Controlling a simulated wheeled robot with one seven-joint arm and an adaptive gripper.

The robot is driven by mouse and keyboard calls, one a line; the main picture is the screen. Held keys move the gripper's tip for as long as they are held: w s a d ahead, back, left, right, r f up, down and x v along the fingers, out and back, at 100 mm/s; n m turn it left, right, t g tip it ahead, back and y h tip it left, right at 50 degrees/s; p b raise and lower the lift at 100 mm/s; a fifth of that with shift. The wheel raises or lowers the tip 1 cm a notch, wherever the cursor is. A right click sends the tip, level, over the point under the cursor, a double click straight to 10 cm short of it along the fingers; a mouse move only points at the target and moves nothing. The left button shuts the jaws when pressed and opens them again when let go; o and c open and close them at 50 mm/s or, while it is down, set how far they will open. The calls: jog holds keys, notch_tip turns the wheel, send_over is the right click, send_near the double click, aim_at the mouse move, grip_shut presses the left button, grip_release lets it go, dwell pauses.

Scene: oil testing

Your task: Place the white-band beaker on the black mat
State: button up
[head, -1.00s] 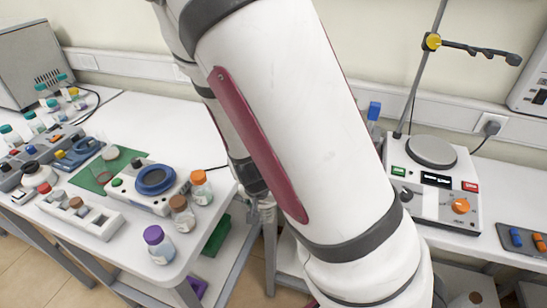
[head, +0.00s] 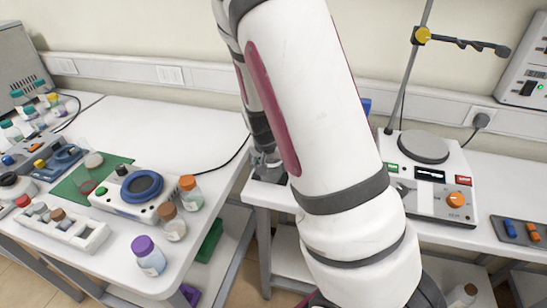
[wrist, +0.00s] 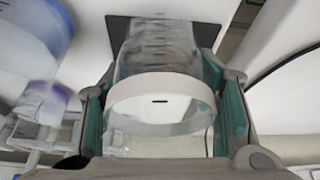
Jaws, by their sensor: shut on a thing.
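The white-band beaker (wrist: 160,92) is clear glass with a broad white band, and it fills the middle of the wrist view. My gripper (wrist: 160,75) is shut on it, with a green-padded finger on each side. A black mat (wrist: 118,30) shows behind the beaker in the wrist view, on a white surface. In the head view my gripper (head: 266,158) is small and partly hidden by my arm, over the left end of the right-hand bench. A dark patch of the mat (head: 268,178) shows beneath it. I cannot tell whether the beaker touches the mat.
A hotplate (head: 440,190) with a stand and clamp (head: 462,43) is on the right bench. The left bench holds a blue-ringed device (head: 141,187), a purple-capped bottle (head: 147,256), orange-capped and brown-capped bottles and a white rack (head: 75,232). A gap separates the benches.

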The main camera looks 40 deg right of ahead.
jog(key=w+d, duration=0.2)
jog(key=d, duration=0.1)
jog(key=shift+w, duration=0.25)
jog(key=shift+a+f, duration=0.1)
jog(key=shift+f, duration=0.2)
jog(key=o, duration=1.3)
jog(key=shift+f, duration=0.1)
jog(key=shift+c, duration=0.2)
